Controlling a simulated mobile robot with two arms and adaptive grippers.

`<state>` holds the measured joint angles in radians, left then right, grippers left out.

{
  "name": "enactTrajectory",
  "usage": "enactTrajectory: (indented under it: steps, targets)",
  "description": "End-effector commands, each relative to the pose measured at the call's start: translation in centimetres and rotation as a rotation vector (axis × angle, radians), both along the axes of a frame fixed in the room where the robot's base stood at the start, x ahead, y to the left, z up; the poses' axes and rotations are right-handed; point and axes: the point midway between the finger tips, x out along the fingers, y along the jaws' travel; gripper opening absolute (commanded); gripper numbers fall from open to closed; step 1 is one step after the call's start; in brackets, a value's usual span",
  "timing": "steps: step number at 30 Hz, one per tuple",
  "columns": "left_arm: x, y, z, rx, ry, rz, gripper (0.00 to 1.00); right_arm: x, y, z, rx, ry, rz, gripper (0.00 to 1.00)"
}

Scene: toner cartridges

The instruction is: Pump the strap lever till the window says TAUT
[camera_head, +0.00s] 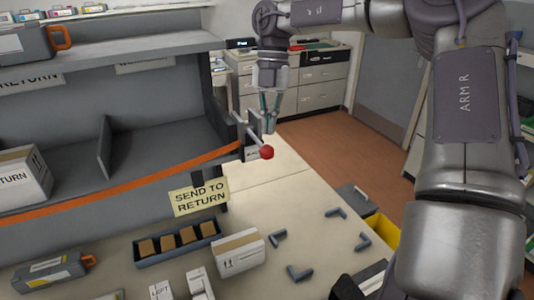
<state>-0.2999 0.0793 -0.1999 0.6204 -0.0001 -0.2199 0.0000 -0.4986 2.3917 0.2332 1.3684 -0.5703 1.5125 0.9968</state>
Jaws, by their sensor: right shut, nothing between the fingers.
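The orange strap (120,184) runs across the front of the grey shelf bay and ends at a ratchet unit at the shelf's right end. The strap lever, with a red knob (267,152), sticks out from that unit toward the lower right. A small pale window (251,155) sits beside the knob; its lettering is too small to read. My right gripper (271,126) points down just above and behind the knob in the picture. Its fingers are shut with nothing between them; I cannot tell whether they touch the lever. My left gripper is out of view.
A "SEND TO RETURN" sign (200,197) hangs below the strap. The counter (285,205) holds a tray of brown blocks (140,262), a white carton (238,256), a grey cartridge (52,270) and several L-shaped corner pieces (300,273).

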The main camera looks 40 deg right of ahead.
Motion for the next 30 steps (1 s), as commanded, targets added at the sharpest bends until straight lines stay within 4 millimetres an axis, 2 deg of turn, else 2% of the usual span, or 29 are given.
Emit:
enactTrajectory:
  steps: [1, 6, 22, 30]
  targets:
    - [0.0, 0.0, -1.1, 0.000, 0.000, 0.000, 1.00, -0.1, 0.2, -1.1, 0.001, -0.001, 0.001, 0.00]
    - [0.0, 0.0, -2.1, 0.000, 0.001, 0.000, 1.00, -0.2, 0.4, -2.2, 0.001, -0.002, 0.000, 0.00]
    - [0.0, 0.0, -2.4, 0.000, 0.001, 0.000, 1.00, -0.3, 0.5, -2.6, 0.001, -0.001, 0.000, 0.00]
    - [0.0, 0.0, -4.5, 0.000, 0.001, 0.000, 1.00, -0.3, 0.5, -5.5, -0.001, 0.001, -0.001, 0.00]
